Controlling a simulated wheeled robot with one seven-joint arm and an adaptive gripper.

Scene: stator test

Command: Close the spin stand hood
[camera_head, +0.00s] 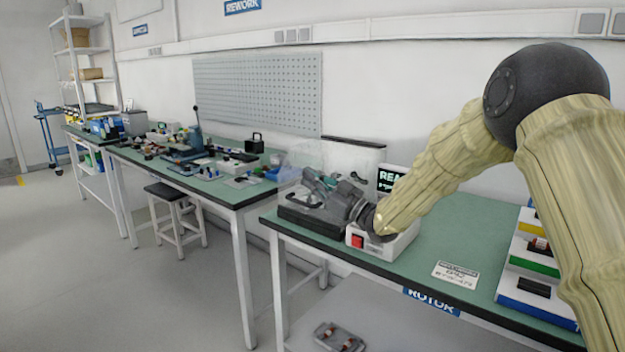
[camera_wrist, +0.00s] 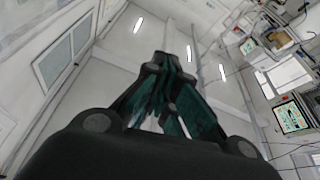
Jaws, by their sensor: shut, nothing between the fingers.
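The spin stand sits at the left end of the near green bench in the head view, with a dark base (camera_head: 312,222) and a pale control box (camera_head: 405,240) that carries a red switch (camera_head: 358,241). Its clear hood (camera_head: 298,162) shows faintly around and left of my gripper (camera_head: 316,183); its exact angle is hard to tell. My gripper is shut and empty, over the dark base, and seems to overlap the hood; contact is unclear. In the wrist view my gripper (camera_wrist: 172,62) shows its teal-padded fingers together, against ceiling and wall; the hood is not distinguishable there.
A dark-edged panel (camera_head: 352,155) stands behind the stand, beside a lit screen (camera_head: 391,179), partly hidden by my arm. A label card (camera_head: 456,274) lies near the front edge. A second bench (camera_head: 225,190) stands to the left.

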